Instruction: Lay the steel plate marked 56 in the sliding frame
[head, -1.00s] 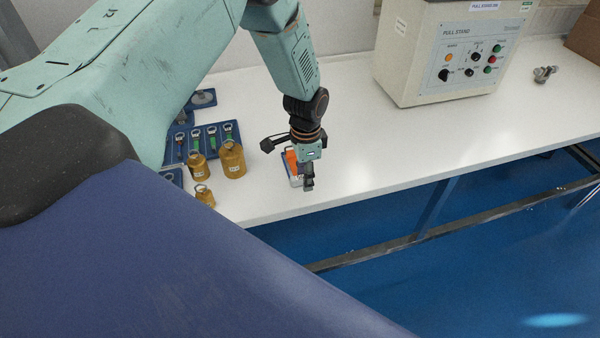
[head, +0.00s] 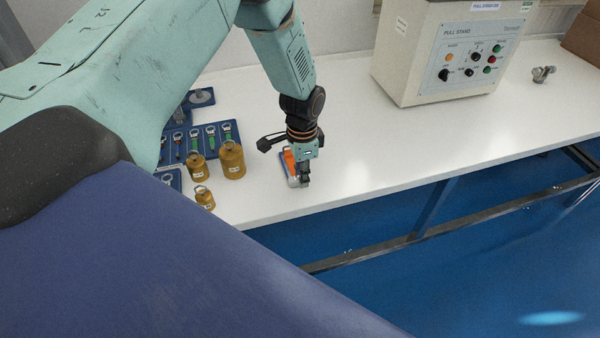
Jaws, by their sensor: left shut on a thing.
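My left gripper (head: 304,178) points down at the bench's front edge, right of the brass weights. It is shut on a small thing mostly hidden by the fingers. A small orange, grey and blue item (head: 289,163) lies right behind and beside the fingertips. I cannot tell whether the gripper holds part of it or something else. No number 56 can be read, and I cannot make out the steel plate or the sliding frame for sure. My right gripper is not in view.
Several brass weights (head: 232,160) stand left of the gripper, close to a blue tray (head: 217,143) of small tools. A pull stand (head: 440,50) with knobs is at the back right. The white bench (head: 400,140) is clear between. A small metal fitting (head: 543,74) lies far right.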

